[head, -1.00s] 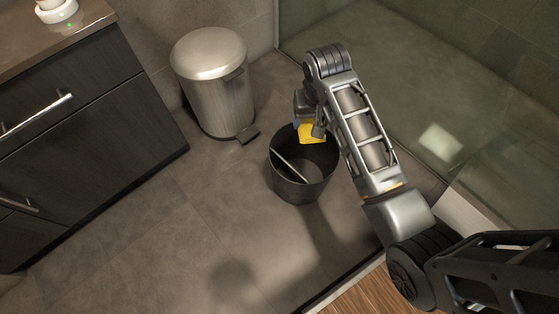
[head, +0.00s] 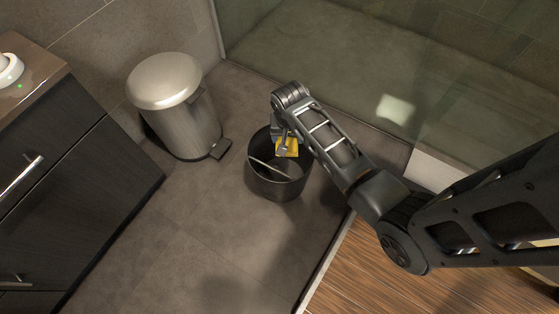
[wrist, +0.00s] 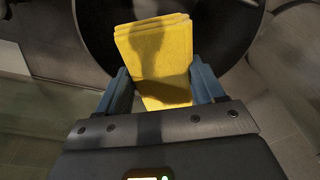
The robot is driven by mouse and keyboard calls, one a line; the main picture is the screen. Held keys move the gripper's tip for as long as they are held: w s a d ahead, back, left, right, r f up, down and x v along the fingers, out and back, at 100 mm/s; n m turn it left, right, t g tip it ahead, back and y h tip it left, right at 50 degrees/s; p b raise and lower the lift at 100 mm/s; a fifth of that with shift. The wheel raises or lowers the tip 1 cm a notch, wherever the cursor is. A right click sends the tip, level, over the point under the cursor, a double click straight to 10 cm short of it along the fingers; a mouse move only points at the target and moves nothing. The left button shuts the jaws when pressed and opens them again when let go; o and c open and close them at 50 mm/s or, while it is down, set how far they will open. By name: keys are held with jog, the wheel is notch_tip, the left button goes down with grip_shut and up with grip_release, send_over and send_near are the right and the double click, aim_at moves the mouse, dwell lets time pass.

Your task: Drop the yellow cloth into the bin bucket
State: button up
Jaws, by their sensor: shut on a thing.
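The yellow cloth (head: 289,148) is folded into a thick pad and hangs over the dark bin bucket (head: 279,188). My gripper (head: 284,146) is shut on the cloth, above the bucket's far part. In the wrist view the cloth (wrist: 158,55) stands between the two blue-grey fingers of my gripper (wrist: 162,92), and the dark round bucket (wrist: 220,30) lies behind it. The bucket stands upright on the floor, with its thin handle (head: 268,168) across the opening. I cannot tell how far the cloth is below the rim.
A silver pedal bin (head: 178,115) with a closed lid stands left of the bucket. A dark vanity cabinet (head: 75,175) is at the left. A glass shower panel (head: 400,60) runs along the back right. Tiled floor (head: 190,235) in front is clear.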

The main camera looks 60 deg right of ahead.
jog(key=shift+f+b, duration=1.05)
jog(key=shift+f, duration=0.4)
jog(key=shift+r, duration=0.1)
jog(key=o, duration=1.2)
jog(key=shift+r, duration=0.1)
jog(key=r+p, duration=0.1)
jog(key=r, duration=0.1)
jog(key=r+p, duration=0.1)
jog(key=r, duration=0.2)
jog(key=a+r+p, duration=0.1)
jog(key=r+p, duration=0.1)
jog(key=shift+s+r, duration=0.25)
jog(key=shift+s, duration=0.1)
